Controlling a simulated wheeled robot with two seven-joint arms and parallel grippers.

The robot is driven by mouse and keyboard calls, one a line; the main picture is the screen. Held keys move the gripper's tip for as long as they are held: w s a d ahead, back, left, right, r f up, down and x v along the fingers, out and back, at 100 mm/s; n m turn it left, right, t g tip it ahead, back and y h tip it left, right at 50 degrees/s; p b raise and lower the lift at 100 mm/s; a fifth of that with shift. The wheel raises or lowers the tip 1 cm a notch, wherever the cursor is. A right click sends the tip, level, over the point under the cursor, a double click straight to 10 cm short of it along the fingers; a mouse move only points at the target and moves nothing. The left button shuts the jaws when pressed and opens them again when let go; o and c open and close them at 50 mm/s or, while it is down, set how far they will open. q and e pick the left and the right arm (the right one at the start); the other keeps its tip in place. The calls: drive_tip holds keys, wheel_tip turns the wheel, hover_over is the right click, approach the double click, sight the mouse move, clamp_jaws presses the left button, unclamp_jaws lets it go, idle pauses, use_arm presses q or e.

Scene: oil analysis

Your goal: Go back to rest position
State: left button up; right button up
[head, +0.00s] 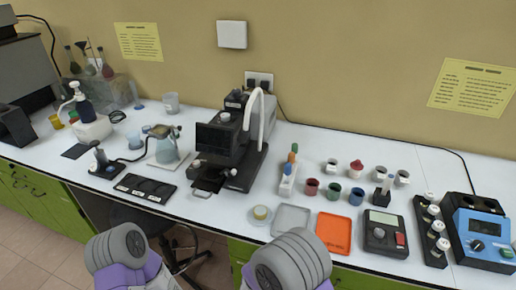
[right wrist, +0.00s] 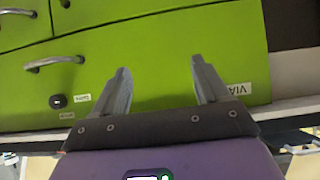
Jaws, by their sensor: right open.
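My right gripper (right wrist: 158,88) shows in the right wrist view with its two grey fingers apart and nothing between them. It faces a green cabinet front (right wrist: 160,60) and touches nothing that I can see. In the head view both of my arms show at the bottom edge, in front of the bench. Their rounded grey and purple links are visible there, but neither gripper's fingers are in that view. My left gripper shows in no frame.
The white bench (head: 225,212) holds a black analyser (head: 222,140), an orange tray (head: 333,232), a grey tray (head: 291,220), several coloured cups, a dark meter (head: 386,234) and a blue device (head: 483,235). Green drawers lie below. A chair (head: 180,250) stands under the bench.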

drive_tip(key=s+d+f+g+y, duration=0.4)
drive_tip(key=s+d+f+g, duration=0.15)
drive_tip(key=f, duration=0.55)
drive_tip(key=s+d+f+g+y, duration=0.1)
drive_tip(key=s+g, duration=0.1)
drive_tip(key=s, duration=0.3)
drive_tip(key=s+d+f+n+g+y, duration=0.1)
drive_tip(key=s+f+g+y, duration=0.1)
drive_tip(key=s, duration=0.4)
drive_tip(key=shift+y+p, duration=0.3)
drive_tip(key=shift+w+d, duration=0.1)
